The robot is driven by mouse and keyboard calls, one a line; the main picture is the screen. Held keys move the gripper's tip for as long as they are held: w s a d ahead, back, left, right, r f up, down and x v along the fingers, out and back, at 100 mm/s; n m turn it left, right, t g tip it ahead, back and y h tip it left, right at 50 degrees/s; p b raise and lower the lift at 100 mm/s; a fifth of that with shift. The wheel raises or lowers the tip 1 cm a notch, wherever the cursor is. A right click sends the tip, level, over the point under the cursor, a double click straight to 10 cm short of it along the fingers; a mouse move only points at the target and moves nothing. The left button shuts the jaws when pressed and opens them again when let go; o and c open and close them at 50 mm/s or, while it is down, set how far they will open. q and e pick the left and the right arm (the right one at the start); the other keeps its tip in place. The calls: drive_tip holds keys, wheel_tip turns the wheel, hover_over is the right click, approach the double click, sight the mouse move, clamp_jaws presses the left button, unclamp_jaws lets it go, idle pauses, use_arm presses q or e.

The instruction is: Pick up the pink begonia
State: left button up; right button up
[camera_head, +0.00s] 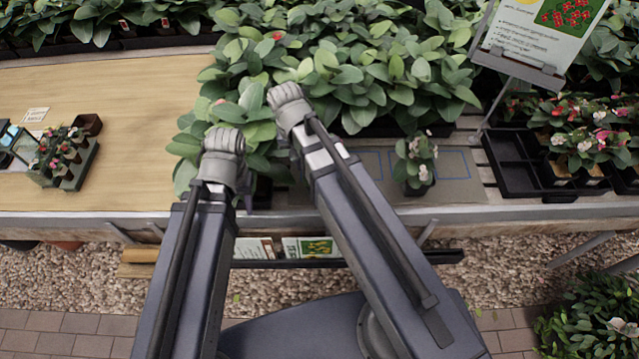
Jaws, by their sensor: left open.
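A small potted plant with pale pink-white flowers (414,162) stands upright in a dark pot on a marked grey mat, right of my right forearm. More pink and red flowering plants (592,140) grow at the right side of the bench. I cannot tell which plant is the pink begonia. My left gripper (246,197) points down at the bench's front edge, beside leafy plants; it is open, mostly hidden by my wrist, and well left of the small potted plant. My right arm reaches into the foliage, and its gripper fingers are hidden.
Dense leafy plants (345,75) fill the back middle. A black tray with empty cells (515,165) and a sign (540,30) on a stand are at right. The wooden bench top (130,110) is clear between.

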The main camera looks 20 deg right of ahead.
drive_tip(key=shift+s+d+f+b, duration=0.1)
drive_tip(key=shift+s+f+b, duration=0.1)
drive_tip(key=shift+f+b, duration=1.15)
drive_tip(key=shift+s+f+b, duration=0.15)
drive_tip(key=shift+f+b, duration=1.1)
drive_tip(key=shift+b, duration=0.05)
drive_tip(key=shift+r, duration=0.1)
clamp_jaws()
drive_tip(key=shift+r, duration=0.1)
